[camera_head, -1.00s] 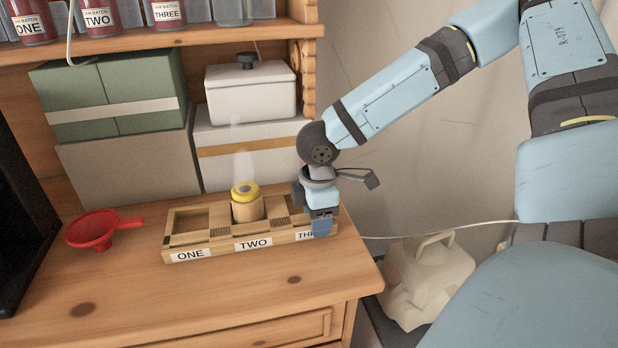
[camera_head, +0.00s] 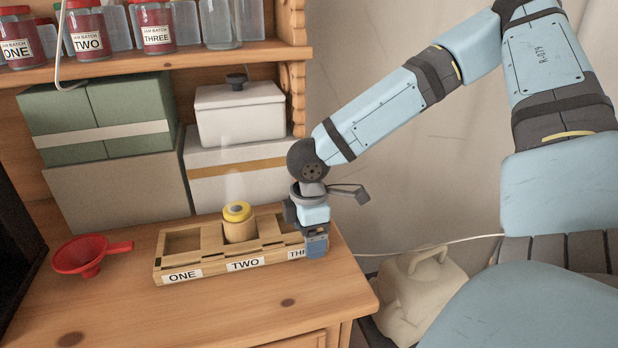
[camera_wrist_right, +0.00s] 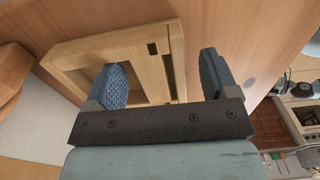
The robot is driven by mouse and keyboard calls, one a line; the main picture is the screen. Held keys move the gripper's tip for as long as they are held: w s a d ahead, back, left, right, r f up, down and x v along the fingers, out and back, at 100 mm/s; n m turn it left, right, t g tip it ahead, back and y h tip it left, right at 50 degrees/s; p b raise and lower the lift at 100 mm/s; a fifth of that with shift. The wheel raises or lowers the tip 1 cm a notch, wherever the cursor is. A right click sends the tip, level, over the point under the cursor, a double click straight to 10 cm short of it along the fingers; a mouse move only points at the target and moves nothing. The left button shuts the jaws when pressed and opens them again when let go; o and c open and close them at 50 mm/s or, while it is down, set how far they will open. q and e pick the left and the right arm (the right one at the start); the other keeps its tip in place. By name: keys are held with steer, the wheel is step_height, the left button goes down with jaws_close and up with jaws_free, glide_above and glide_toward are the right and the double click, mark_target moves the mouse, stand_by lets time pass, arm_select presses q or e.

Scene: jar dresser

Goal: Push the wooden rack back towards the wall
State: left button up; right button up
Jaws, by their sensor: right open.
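The wooden rack (camera_head: 215,268) lies on the dresser top, with labels ONE, TWO and THREE on its front face. A yellow-topped cylinder (camera_head: 238,222) stands in its middle compartment; the compartment at ONE is empty. My right gripper (camera_head: 316,246) is at the rack's right end and covers part of the THREE label. In the right wrist view the open right gripper (camera_wrist_right: 162,76) straddles one wall of the rack (camera_wrist_right: 165,50), one finger over the compartment and the other outside. I cannot tell whether the fingers touch the wood. My left gripper is not in view.
A red funnel (camera_head: 85,258) lies left of the rack. A cardboard box (camera_head: 120,190) and a white box (camera_head: 235,172) stand behind it against the dresser back. Bare wood lies in front. A beige canister (camera_head: 418,295) stands beyond the dresser's right edge.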

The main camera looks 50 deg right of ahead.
step_height(320, 180, up, 13)
steer(key=p, duration=0.1)
steer(key=shift+r+p, duration=0.2)
steer(key=shift+p, duration=0.15)
stand_by(0.4)
